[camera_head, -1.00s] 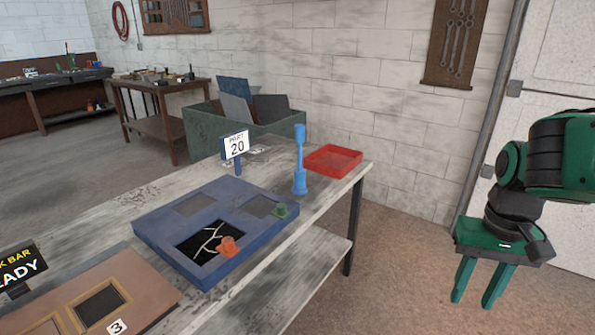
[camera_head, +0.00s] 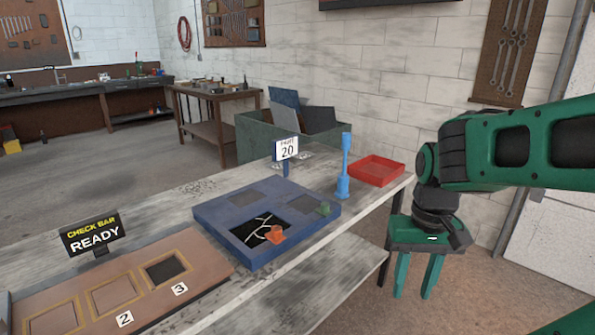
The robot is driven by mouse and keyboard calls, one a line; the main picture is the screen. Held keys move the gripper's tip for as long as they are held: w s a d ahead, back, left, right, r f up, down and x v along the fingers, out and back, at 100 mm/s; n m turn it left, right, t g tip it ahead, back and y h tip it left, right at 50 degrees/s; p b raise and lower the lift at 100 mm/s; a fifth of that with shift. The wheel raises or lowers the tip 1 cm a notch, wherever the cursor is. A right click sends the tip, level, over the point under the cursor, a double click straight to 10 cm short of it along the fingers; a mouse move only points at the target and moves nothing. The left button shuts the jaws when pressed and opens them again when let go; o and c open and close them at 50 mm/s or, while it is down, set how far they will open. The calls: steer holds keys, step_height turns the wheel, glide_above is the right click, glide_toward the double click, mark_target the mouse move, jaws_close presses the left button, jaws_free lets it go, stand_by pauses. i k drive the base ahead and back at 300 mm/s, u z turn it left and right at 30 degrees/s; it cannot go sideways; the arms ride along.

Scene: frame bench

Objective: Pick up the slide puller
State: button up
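A blue upright tool (camera_head: 344,170) stands on the bench near its far right end. It has a thick base, a thin stem and a thicker top, and looks like the slide puller. My gripper (camera_head: 413,296) hangs to the right of the bench, in front of its right end, with its fingers pointing down. The two green fingers are apart with nothing between them. The gripper is clear of the blue tool, which stands to its left and farther back.
A red tray (camera_head: 376,170) lies right of the blue tool. A blue frame (camera_head: 213,215) with panels, a cracked dark opening, an orange piece (camera_head: 275,234) and a green knob (camera_head: 323,208) lies to its left. A part 20 sign (camera_head: 287,148) stands behind. A brown numbered board (camera_head: 205,257) lies nearer.

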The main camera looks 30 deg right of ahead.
mark_target(347, 136)
steer(key=u, duration=2.05)
steer(key=k, duration=1.6)
steer(key=z, duration=2.15)
steer(key=i, duration=1)
steer(key=z, duration=0.05)
